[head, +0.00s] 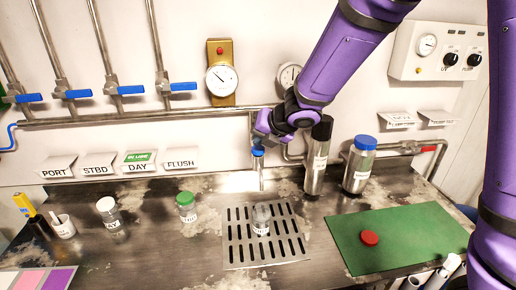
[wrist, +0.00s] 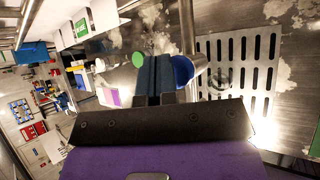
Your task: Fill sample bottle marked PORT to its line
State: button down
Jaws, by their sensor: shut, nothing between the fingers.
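An uncapped clear bottle (head: 262,222) stands upright on the drain grate (head: 232,253), under the spout (head: 261,178). Its label is too small to read surely, and I cannot tell its water level. In the wrist view its round outline (wrist: 221,78) shows faintly on the grate. A red cap (head: 369,238) lies on the green mat (head: 340,238). My gripper (head: 260,141) is shut and empty at the tap above the spout. The blue tap knob (wrist: 183,72) is close beside my fingertips (wrist: 164,75) in the wrist view; I cannot tell whether they touch.
A white-capped bottle (head: 109,216) and a green-capped bottle (head: 187,207) stand left of the grate. A steel flask with black top (head: 317,160) and one with blue cap (head: 359,165) stand right. Several blue-handled valves (head: 78,94) line the wall above PORT, STBD, DAY and FLUSH signs (head: 100,165).

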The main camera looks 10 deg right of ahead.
jog(key=shift+f, duration=0.5)
dwell(0.7)
dwell(5.7)
jog(key=shift+r, duration=0.95)
jog(key=shift+r, duration=0.1)
